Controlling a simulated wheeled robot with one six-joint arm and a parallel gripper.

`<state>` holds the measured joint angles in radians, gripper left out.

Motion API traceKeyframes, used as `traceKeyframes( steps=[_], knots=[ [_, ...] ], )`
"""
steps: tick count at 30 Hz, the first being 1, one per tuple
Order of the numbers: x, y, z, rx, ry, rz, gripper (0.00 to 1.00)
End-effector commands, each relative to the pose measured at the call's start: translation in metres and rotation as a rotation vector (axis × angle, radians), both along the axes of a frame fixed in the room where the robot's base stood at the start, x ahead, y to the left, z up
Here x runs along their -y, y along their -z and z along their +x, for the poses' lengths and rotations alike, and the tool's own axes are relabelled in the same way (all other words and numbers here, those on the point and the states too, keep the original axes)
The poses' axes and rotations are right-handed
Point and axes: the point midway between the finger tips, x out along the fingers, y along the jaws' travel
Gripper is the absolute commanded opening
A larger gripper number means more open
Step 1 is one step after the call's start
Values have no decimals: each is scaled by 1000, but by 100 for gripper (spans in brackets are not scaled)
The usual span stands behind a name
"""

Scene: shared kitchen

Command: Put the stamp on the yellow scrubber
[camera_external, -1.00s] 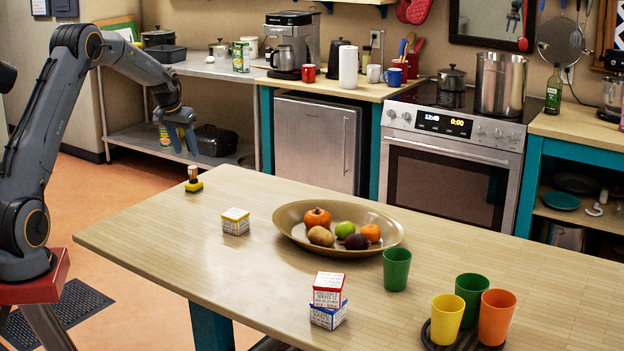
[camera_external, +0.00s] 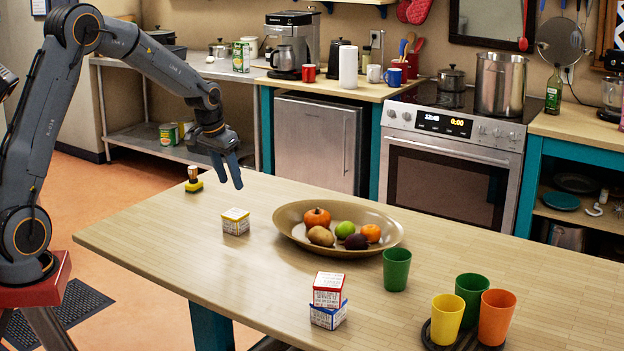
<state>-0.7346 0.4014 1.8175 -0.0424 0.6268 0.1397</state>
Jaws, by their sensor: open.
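The stamp (camera_external: 193,173) is small and upright, with a brown top and a pale middle. It stands on the yellow scrubber (camera_external: 194,187), near the far left corner of the table. They look in contact, though they are small in the picture. My gripper (camera_external: 229,183) is open and empty, with its blue-grey fingers pointing down. It hangs to the right of the stamp, apart from it, and above and behind the yellow-topped box.
A yellow-topped box (camera_external: 236,222) sits in front of my gripper. A wide bowl of fruit (camera_external: 388,245) is to its right. Two stacked boxes (camera_external: 328,301) and several cups (camera_external: 397,269) stand nearer the front and right. The table's (camera_external: 160,245) left part is clear.

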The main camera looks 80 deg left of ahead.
Motion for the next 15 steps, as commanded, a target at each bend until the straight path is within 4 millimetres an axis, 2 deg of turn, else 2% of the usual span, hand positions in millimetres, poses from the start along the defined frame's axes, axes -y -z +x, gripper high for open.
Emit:
traceKeyframes(
  steps=[1, 2, 3, 5, 6, 8, 9, 12, 15],
  knots=[
    [48, 5, 9, -13, 62, -10, 43],
    [75, 8, 11, -20, 92, -17, 43],
    [109, 14, 11, -30, 133, -23, 43],
    [158, 21, 8, -47, 197, -33, 43],
    [191, 26, 2, -58, 238, -39, 43],
    [237, 34, -10, -75, 302, -46, 43],
    [266, 39, -21, -88, 344, -50, 43],
    [330, 52, -53, -117, 442, -58, 43],
    [375, 62, -88, -145, 523, -63, 43]
  ],
)
